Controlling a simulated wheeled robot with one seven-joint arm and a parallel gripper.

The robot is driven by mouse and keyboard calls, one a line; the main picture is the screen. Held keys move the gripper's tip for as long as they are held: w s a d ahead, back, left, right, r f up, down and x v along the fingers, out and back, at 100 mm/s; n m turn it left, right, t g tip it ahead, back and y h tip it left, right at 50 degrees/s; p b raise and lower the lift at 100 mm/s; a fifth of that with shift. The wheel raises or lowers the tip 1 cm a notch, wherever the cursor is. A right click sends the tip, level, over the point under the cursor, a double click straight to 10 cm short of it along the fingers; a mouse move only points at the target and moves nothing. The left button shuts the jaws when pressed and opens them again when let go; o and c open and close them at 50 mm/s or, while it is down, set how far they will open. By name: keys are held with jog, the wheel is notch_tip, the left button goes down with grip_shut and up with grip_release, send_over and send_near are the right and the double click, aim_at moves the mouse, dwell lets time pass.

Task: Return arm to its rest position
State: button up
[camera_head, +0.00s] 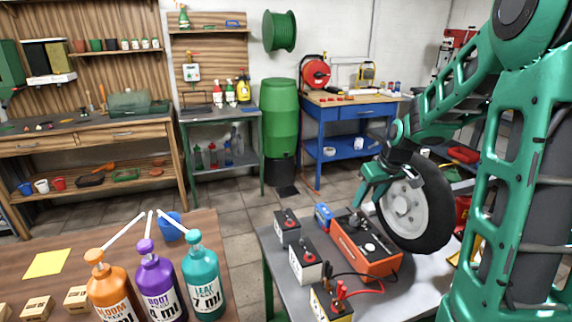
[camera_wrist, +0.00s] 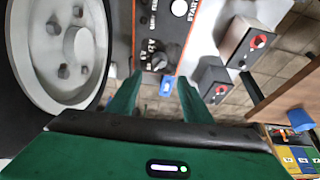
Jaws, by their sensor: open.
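My gripper (camera_head: 374,185) is at the end of my green arm, which reaches in from the right in the head view. It hangs over the far side of the metal bench (camera_head: 279,252), beside the wheel (camera_head: 404,203) and above the orange battery charger (camera_head: 366,250). In the wrist view my two green fingers (camera_wrist: 156,97) stand apart with nothing between them. The wheel (camera_wrist: 75,45) is close to their left. The charger (camera_wrist: 160,25) shows beyond the fingertips.
Several batteries (camera_head: 305,262) with red terminals stand left of the charger. A wooden table (camera_head: 225,270) at front left holds orange, purple and teal pump bottles (camera_head: 200,280) and a blue cup (camera_head: 170,228). A blue workbench (camera_head: 345,125) stands behind. Tiled floor (camera_head: 225,200) is open between them.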

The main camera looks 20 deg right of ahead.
jog(key=s+a+r+m+g, duration=0.1)
jog(key=s+a+m+g, duration=0.1)
jog(key=s, duration=1.3)
jog(key=s+a+r+m+g, duration=0.2)
jog(key=s+m, duration=0.3)
jog(key=s, duration=1.1)
jog(key=shift+s+a, duration=0.25)
jog(key=shift+a, duration=0.1)
